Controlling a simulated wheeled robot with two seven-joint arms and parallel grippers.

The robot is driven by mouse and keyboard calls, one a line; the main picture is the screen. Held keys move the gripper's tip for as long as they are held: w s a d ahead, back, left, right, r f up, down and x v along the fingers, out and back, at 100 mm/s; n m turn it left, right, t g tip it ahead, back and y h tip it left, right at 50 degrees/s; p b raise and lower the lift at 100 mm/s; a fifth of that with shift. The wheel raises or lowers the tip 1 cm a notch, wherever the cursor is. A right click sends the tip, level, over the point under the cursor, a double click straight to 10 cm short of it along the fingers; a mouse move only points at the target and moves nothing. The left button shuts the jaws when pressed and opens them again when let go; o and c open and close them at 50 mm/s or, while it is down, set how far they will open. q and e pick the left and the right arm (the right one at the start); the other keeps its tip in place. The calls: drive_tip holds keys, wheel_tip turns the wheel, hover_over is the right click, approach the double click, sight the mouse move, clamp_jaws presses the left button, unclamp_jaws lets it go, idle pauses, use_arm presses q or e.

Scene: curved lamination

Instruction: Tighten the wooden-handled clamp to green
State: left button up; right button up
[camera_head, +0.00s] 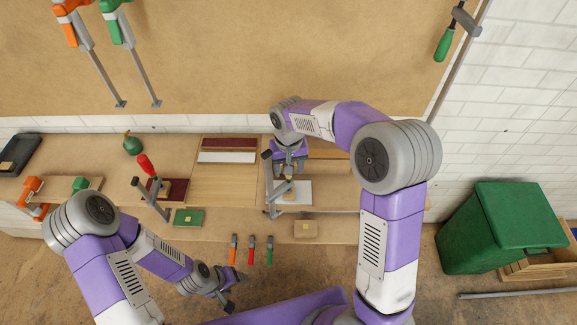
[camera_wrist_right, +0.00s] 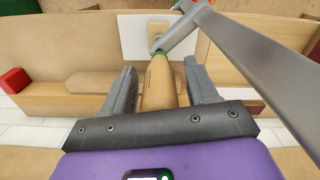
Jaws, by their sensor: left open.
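The wooden-handled clamp (camera_head: 270,197) stands at the middle of the bench, its grey bar upright, over a white panel (camera_head: 298,195). In the right wrist view its wooden handle (camera_wrist_right: 160,85) lies between the fingers of my right gripper (camera_wrist_right: 160,85), with a gap on each side. A small green band (camera_wrist_right: 158,52) shows at the handle's far end. The clamp's grey bar (camera_wrist_right: 255,70) crosses at the right. In the head view my right gripper (camera_head: 289,165) is over the handle and partly hides it. My left gripper (camera_head: 234,291) is open and empty, low in front of the bench.
A red-handled clamp (camera_head: 147,166) stands to the left on a dark red piece. A green block (camera_head: 188,217) and a cardboard-coloured box (camera_head: 305,228) lie near the front edge. Orange, red and green-handled tools (camera_head: 251,250) hang at the front. A green bin (camera_head: 500,226) stands right.

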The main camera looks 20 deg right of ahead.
drive_tip(key=shift+r, duration=0.1)
wheel_tip(320, 180, up, 7)
drive_tip(key=shift+r+p, duration=0.2)
drive_tip(key=shift+p, duration=0.35)
idle(0.4)
